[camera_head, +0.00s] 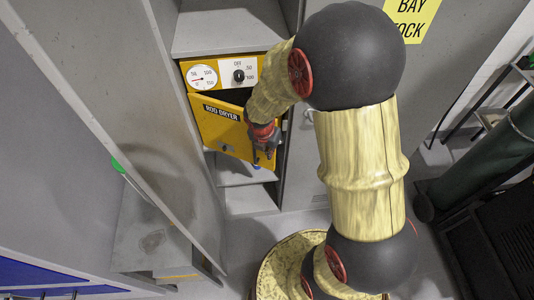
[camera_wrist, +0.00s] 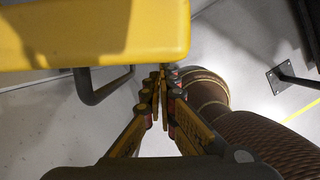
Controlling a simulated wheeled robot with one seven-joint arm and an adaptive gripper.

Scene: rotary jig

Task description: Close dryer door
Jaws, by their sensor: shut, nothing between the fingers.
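The dryer (camera_head: 238,70) is a yellow unit in a grey cabinet, with a round dial and a black knob on its front panel. Its yellow door (camera_head: 212,124), labelled ROD DRYER, stands partly open. A dark gap shows above it, and its right side stands out from the unit. My gripper (camera_head: 264,158) is at the door's right edge and covers part of it. In the wrist view a yellow panel (camera_wrist: 90,35), apparently the door, fills the top left. My gripper (camera_wrist: 162,78) is shut and empty just below its edge; I cannot tell whether they touch.
A large grey cabinet door (camera_head: 120,110) stands at the left. A grey panel with a yellow sign (camera_head: 412,18) is at the right. A dark curved bar (camera_wrist: 105,90) lies left of my fingers. A green cylinder (camera_head: 480,155) stands far right.

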